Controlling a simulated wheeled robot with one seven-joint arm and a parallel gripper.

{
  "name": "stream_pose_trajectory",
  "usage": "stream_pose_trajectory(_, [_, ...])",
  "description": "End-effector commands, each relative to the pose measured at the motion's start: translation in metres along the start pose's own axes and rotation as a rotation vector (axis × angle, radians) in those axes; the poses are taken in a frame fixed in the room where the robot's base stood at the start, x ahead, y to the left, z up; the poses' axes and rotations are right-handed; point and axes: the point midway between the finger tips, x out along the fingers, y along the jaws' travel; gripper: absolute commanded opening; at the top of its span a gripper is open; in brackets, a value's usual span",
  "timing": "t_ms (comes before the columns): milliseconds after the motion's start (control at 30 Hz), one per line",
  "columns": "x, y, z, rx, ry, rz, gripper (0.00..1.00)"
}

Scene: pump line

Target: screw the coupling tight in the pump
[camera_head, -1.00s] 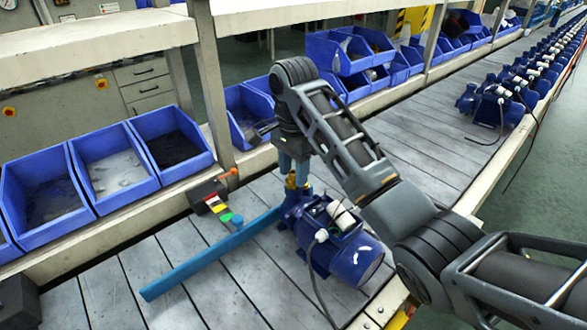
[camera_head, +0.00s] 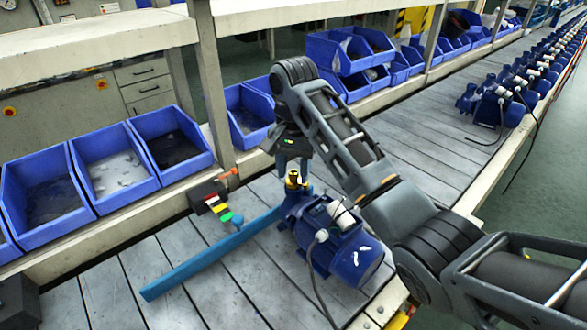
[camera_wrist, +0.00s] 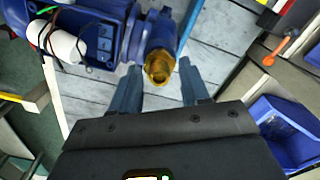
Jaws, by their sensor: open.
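The brass coupling (camera_head: 294,181) sits upright on top of the port of the blue pump (camera_head: 345,245), which stands on the slatted line. In the wrist view the coupling (camera_wrist: 160,66) shows its open end and hex body, in the port of the pump (camera_wrist: 103,22). How deep it is screwed in I cannot tell. My gripper (camera_head: 293,165) is right above the coupling, pointing down. In the wrist view its two fingers are apart, one on either side of the coupling, and the gripper is open with nothing held.
A long blue bar (camera_head: 210,255) lies beside the pump. A dark block with coloured pieces and an orange knob (camera_head: 213,197) is behind it. Blue bins (camera_head: 115,178) line the back. More pumps (camera_head: 495,103) stand farther along the line.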

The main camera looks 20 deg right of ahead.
Motion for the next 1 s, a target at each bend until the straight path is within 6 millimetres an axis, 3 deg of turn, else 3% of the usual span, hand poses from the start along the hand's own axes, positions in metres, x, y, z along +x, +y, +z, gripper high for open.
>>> stream_pose_trajectory(167, [-0.0001, 0.0, -0.0001, -0.101, -0.001, 0.0, 0.46])
stream_pose_trajectory(700, [-0.0015, 0.0006, -0.0001, -0.102, 0.0, 0.0, 0.46])
stream_pose_trajectory(1000, [-0.0013, 0.0005, 0.0001, -0.102, -0.001, 0.0, 0.19])
